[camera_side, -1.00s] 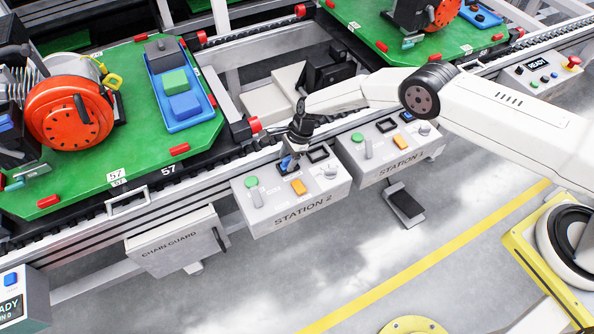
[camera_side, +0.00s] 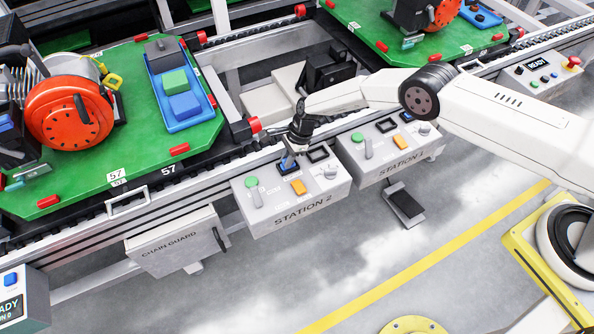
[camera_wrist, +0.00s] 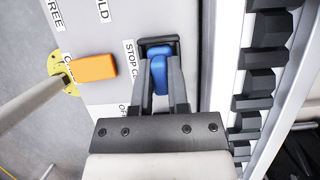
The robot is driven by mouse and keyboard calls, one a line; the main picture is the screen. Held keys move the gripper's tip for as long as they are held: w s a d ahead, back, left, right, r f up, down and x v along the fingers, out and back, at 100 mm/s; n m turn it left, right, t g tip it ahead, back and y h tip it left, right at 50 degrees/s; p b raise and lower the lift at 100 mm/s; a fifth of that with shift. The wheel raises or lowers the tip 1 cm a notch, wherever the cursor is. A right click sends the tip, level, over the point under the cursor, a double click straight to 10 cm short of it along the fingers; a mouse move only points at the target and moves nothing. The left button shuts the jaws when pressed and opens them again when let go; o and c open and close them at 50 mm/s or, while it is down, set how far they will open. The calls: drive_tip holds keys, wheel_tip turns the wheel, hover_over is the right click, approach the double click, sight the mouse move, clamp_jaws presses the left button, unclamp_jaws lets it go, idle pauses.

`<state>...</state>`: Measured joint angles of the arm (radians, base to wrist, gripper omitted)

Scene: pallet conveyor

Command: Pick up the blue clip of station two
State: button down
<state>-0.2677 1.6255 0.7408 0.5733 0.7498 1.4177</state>
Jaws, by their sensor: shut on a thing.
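The station two box (camera_side: 262,218) is a grey panel on the conveyor's front rail, with a green button, an orange switch and a black frame on top. My gripper (camera_side: 288,160) reaches down to its back part from above. In the wrist view, my gripper (camera_wrist: 160,82) has its two grey fingers closed on the sides of the blue clip (camera_wrist: 160,70). A black holder (camera_wrist: 154,42) shows just behind the clip. I cannot tell whether the clip is clear of the holder. In the side view the fingers hide most of the clip.
The station one box (camera_side: 375,165) stands close on the right. The orange switch (camera_wrist: 94,67) is left of the fingers in the wrist view. The dark chain (camera_wrist: 262,65) runs close on the right. A green pallet (camera_side: 85,180) lies on the conveyor behind.

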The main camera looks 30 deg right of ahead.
drive_tip(key=shift+r, duration=1.4)
drive_tip(key=shift+s+d+r, duration=0.2)
drive_tip(key=shift+s+r, duration=0.35)
drive_tip(key=shift+r, duration=0.3)
drive_tip(key=s+d+r, duration=0.4)
drive_tip(key=s+r, duration=0.4)
drive_tip(key=s, duration=0.4)
drive_tip(key=shift+r, duration=0.2)
drive_tip(key=shift+s, duration=0.1)
